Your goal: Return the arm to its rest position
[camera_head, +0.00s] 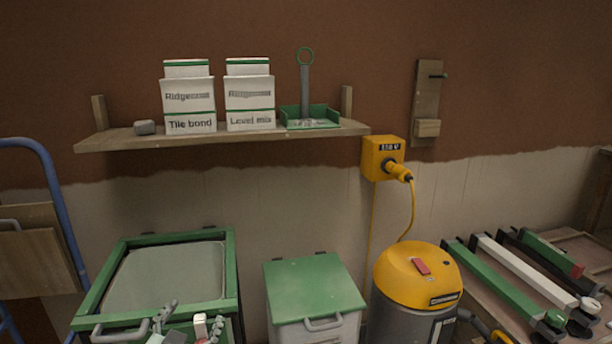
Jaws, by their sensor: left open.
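My left gripper (192,317) shows at the bottom edge of the head view, left of centre. Its grey fingers are spread apart, in front of the lower right part of a green-framed bin (232,270) with a grey panel. A small white piece with a red mark shows between the fingers; I cannot tell whether it is part of the gripper. The rest of the left arm is below the picture. My right gripper is not in view.
A green-lidded bin (313,285) and a yellow-topped vacuum (418,275) stand to the right. A wall shelf (250,136) holds two bags and a green tray (309,123). Long tools (505,280) lie on a bench at right. A blue rail (62,215) stands at left.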

